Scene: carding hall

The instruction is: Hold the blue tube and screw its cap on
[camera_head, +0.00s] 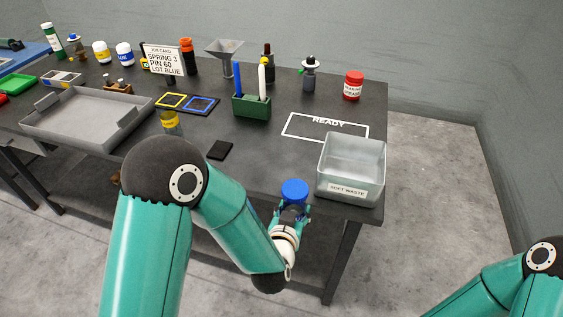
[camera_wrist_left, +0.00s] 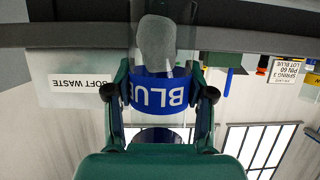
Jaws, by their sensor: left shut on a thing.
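The blue tube (camera_wrist_left: 157,92) is a clear vessel with a blue band lettered "BLUE" and a grey tuft inside. My left gripper (camera_head: 293,209) is shut on it, with one finger on each side of the band in the left wrist view (camera_wrist_left: 159,97). In the head view the tube is held off the front edge of the table, and its blue cap (camera_head: 294,190) shows as a round top. The blue cap also shows below the band in the left wrist view (camera_wrist_left: 155,135), which is upside down. I cannot tell whether it is screwed tight. My right gripper is out of view.
The clear SOFT WASTE bin (camera_head: 342,186) stands at the table's right front corner, close to my left gripper. A yellow-banded tube (camera_head: 171,123), a black pad (camera_head: 220,150), a green holder (camera_head: 251,107) and a grey tray (camera_head: 65,130) stand on the table. The READY outline (camera_head: 300,133) is empty.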

